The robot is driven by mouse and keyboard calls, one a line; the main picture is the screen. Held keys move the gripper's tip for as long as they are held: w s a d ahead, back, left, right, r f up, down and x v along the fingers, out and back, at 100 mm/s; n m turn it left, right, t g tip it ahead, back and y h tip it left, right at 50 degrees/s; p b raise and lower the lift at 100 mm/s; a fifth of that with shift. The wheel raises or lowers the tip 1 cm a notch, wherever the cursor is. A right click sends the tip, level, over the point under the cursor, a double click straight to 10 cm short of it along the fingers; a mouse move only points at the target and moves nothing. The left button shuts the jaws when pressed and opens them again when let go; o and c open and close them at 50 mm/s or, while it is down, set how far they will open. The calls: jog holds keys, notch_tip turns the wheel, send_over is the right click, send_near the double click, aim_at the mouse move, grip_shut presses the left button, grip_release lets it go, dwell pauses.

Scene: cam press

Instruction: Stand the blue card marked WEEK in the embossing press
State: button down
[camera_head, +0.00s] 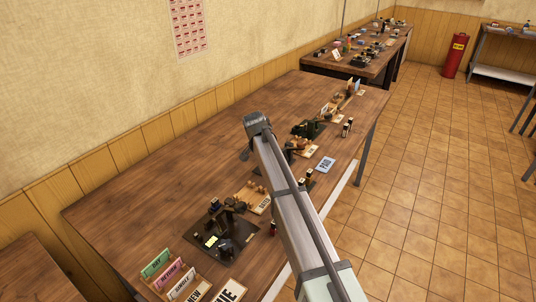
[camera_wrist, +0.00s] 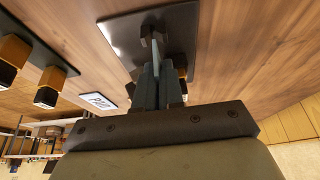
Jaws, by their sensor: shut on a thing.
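In the wrist view my gripper (camera_wrist: 158,90) is shut on a thin pale-blue card (camera_wrist: 157,57), seen nearly edge-on. Its lettering cannot be read, so I cannot confirm the word WEEK. The card reaches out over a dark base plate (camera_wrist: 118,32) with a small dark block on it, probably the press. Whether the card touches the plate or block cannot be told. In the head view my arm crosses the table and hides my gripper and the held card. A dark green press (camera_head: 306,129) stands just right of the arm there.
A card marked PAID (camera_head: 325,165) lies flat near the table's front edge; it also shows in the wrist view (camera_wrist: 97,100). Another black press (camera_head: 222,243) and a card rack (camera_head: 172,270) are nearer. The table's wall side is clear.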

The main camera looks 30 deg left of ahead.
jog(key=shift+f, duration=0.35)
jog(key=c, duration=0.6)
grip_release()
jog(key=shift+r, duration=0.15)
jog(key=shift+r, duration=3.4)
